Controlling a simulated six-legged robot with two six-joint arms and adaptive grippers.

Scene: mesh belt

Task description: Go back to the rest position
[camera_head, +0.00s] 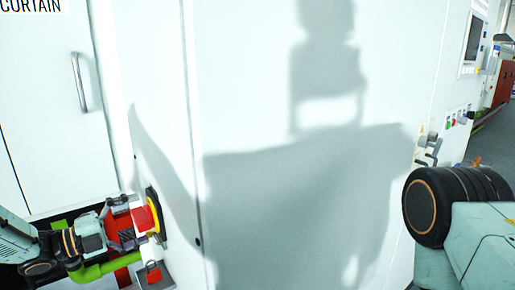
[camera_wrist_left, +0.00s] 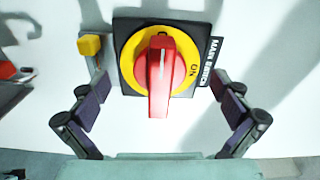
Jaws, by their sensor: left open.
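My left gripper (camera_head: 128,222) is at the lower left of the head view, facing a red rotary switch (camera_head: 146,218) with a yellow ring on the white cabinet. In the left wrist view, my left gripper (camera_wrist_left: 163,100) is open and empty. Its fingers stand wide on either side of the red switch knob (camera_wrist_left: 160,85), without visible contact. The knob's handle points down in that view.
The white cabinet (camera_head: 250,90) fills most of the head view, with shadows across it. A door with a metal handle (camera_head: 79,82) is at the left. A control panel (camera_head: 457,118) with buttons is at the right. A yellow block (camera_wrist_left: 89,45) sits near the switch.

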